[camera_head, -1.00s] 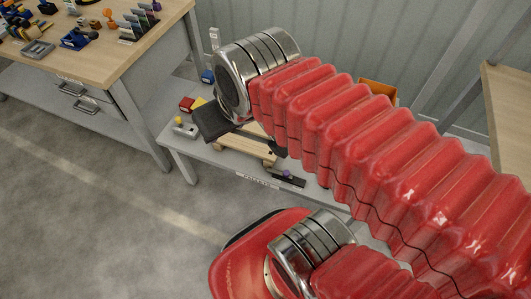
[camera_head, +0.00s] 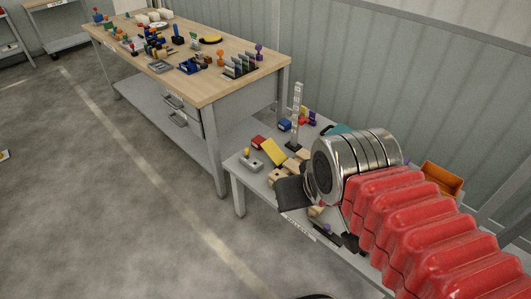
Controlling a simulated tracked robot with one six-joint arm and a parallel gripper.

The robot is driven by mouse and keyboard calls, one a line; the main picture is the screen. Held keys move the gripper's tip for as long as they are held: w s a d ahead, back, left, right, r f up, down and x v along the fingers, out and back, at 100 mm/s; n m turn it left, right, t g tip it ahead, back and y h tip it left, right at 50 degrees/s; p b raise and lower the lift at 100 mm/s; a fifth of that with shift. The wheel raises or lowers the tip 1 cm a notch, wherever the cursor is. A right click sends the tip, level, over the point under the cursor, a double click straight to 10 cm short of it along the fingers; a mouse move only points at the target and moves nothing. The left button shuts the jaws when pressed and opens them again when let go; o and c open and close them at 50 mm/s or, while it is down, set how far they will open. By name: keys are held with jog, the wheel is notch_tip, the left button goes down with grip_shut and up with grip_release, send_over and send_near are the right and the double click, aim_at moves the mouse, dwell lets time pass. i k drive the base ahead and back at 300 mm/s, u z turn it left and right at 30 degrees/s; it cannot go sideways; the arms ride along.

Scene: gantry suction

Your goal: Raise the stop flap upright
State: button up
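My gripper (camera_head: 321,217) is at the end of my arm, below the silver wrist, over the front part of the low grey bench (camera_head: 238,186). Its two dark fingers look spread apart, with pale wooden pieces showing behind and between them. I see nothing held. I cannot single out the stop flap for sure; my wrist and gripper hide part of the bench top. A tilted yellow plate (camera_head: 272,151) and a red block (camera_head: 258,142) lie left of my wrist, apart from the gripper.
A grey block with a yellow knob (camera_head: 250,160) sits at the bench's left end. A pale upright post (camera_head: 298,108) and a blue block (camera_head: 284,125) stand behind. An orange bin (camera_head: 441,180) is at right. A wooden-topped workbench (camera_head: 215,78) stands left; the floor in front is clear.

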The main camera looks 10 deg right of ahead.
aim_at(270, 147)
jog(key=u, duration=0.05)
jog(key=k, duration=0.2)
jog(key=u, duration=0.1)
jog(key=i, duration=1.55)
jog(key=u, duration=1.35)
